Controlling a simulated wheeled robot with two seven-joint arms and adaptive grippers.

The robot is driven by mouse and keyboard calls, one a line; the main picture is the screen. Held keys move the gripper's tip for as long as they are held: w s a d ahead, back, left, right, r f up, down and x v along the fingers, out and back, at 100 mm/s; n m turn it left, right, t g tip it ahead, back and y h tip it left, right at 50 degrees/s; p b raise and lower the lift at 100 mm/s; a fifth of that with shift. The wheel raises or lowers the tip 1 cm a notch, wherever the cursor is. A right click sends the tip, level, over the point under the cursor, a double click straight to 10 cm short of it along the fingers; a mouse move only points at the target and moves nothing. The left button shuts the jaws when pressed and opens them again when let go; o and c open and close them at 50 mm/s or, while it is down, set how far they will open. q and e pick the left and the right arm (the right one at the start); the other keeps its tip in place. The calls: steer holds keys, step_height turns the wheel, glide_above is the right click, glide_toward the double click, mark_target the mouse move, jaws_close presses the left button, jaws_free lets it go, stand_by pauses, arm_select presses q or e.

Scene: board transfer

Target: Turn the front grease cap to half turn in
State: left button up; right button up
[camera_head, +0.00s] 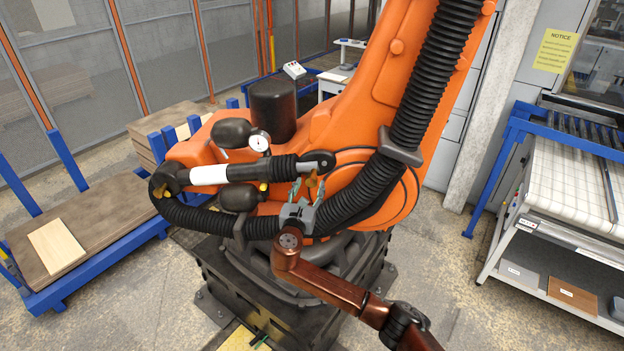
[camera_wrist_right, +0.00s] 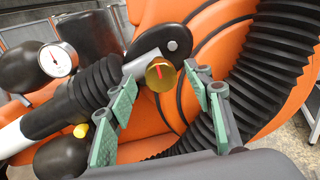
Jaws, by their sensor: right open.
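A brass-yellow grease cap (camera_wrist_right: 160,75) with a red mark sits at the end of the grey link plate on the big orange robot arm. The mark stands nearly upright in the right wrist view. The cap also shows small in the head view (camera_head: 312,179). My right gripper (camera_head: 307,188) is open, its green-padded fingers on either side of the cap in the picture. I see no clear contact. A second yellow cap (camera_wrist_right: 81,130) sits lower left, by the black bellows cylinder. My left gripper is not in view.
The orange arm (camera_head: 345,128) and its ribbed black hose (camera_head: 436,70) crowd the space right of the cap. A dial gauge (camera_head: 259,142) and black round tanks are at left. A blue rack (camera_head: 100,268) with boards stands far left, and a roller table (camera_head: 575,185) stands right.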

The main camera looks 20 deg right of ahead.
mark_target(311, 183)
steer(key=shift+x, duration=2.15)
steer(key=shift+c, duration=0.3)
steer(key=shift+f, duration=0.1)
steer(key=c, duration=1.1)
